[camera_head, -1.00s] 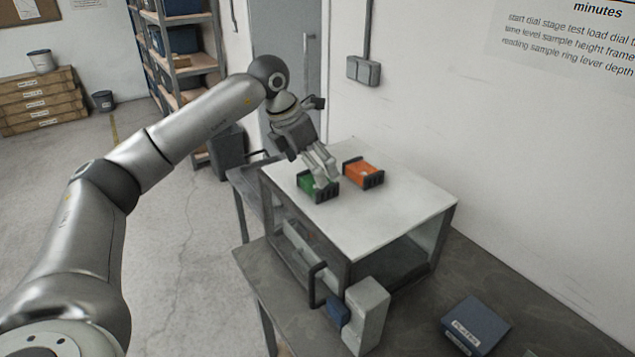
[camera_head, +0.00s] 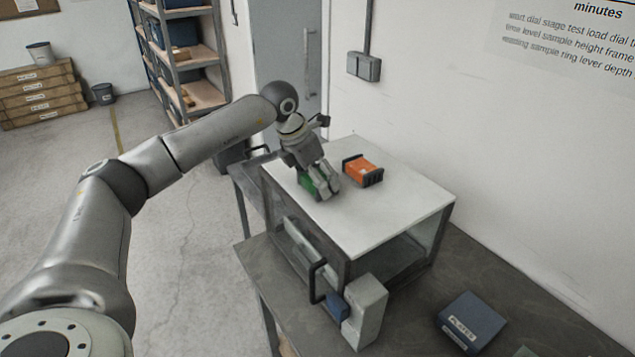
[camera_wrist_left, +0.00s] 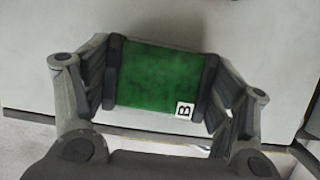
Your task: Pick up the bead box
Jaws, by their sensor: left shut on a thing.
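A green box (camera_head: 307,184) with dark ends sits at the left of the white top of a raised stand, mostly hidden by my left gripper (camera_head: 325,191) in the head view. In the left wrist view the green box (camera_wrist_left: 158,76) lies between the two fingers, one at each dark end, and bears a white label with the letter B. My left gripper (camera_wrist_left: 158,85) is shut on it. I cannot tell whether the box is clear of the top. My right gripper is not in view.
An orange box (camera_head: 362,170) with dark ends stands close to the right of the gripper. The white top (camera_head: 385,213) is bare at front and right. A dark blue box (camera_head: 470,322) lies on the lower grey bench (camera_head: 540,322). The wall is behind.

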